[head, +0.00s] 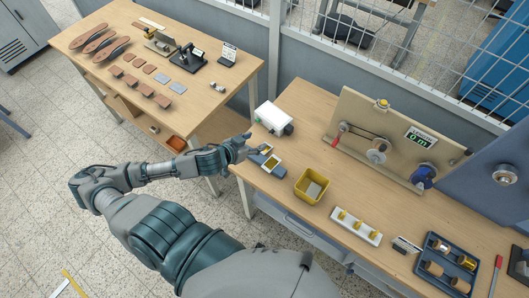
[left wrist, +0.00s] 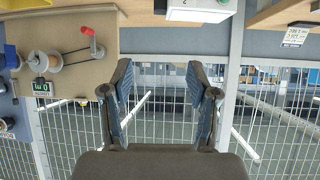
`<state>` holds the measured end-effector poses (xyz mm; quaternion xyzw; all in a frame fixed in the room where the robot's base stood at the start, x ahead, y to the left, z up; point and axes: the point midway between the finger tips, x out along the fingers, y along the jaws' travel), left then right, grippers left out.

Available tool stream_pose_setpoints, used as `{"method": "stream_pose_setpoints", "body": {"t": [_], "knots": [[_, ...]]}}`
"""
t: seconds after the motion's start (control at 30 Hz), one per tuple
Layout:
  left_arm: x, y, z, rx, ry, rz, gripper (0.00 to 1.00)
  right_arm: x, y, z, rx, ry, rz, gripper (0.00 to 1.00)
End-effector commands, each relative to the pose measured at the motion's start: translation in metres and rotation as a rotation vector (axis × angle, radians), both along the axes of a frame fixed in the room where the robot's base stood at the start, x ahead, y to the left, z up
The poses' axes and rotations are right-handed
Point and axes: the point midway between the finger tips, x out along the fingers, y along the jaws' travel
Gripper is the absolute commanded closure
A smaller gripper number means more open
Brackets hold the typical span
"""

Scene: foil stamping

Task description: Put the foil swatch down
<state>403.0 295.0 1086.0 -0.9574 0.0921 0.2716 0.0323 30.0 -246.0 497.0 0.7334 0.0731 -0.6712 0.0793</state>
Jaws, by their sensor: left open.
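My left gripper (head: 252,150) reaches over the left end of the right workbench. In the left wrist view its two fingers (left wrist: 163,88) are spread apart with nothing between them. Just beyond the fingertips, in the head view, a small gold patch (head: 266,149) shows; it may be the foil swatch, but it is too small to be sure. My right gripper is not in view.
A white box (head: 274,118) stands behind the gripper. A yellow bin (head: 311,186) and a white rack with gold pieces (head: 355,226) lie to the right. A beige panel with reels (head: 350,125) stands at the back. The left table (head: 190,120) holds leather pieces; a gap separates the tables.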

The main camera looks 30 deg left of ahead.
Motion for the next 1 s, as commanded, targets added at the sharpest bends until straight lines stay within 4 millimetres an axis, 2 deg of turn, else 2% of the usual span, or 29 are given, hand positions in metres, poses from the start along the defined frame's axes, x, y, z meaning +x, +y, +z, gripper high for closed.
{"method": "stream_pose_setpoints", "body": {"t": [0.03, 0.1, 0.23, 0.37, 0.7, 1.0], "knots": [[-0.015, 0.009, -0.015, 0.006, 0.086, 0.044, 0.41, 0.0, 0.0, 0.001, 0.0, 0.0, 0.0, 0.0], [-0.029, 0.017, -0.028, 0.013, 0.17, 0.087, 0.41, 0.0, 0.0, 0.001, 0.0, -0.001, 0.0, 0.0], [-0.037, 0.023, -0.041, 0.019, 0.231, 0.12, 0.41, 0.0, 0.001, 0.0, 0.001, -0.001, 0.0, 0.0], [-0.023, 0.021, -0.053, 0.017, 0.23, 0.122, 0.41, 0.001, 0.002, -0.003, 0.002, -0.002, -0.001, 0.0], [0.03, 0.016, -0.106, 0.017, 0.231, 0.12, 0.41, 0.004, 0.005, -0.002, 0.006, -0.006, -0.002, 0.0], [0.05, 0.015, -0.126, 0.018, 0.229, 0.118, 0.41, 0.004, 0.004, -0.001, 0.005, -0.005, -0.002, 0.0]]}}
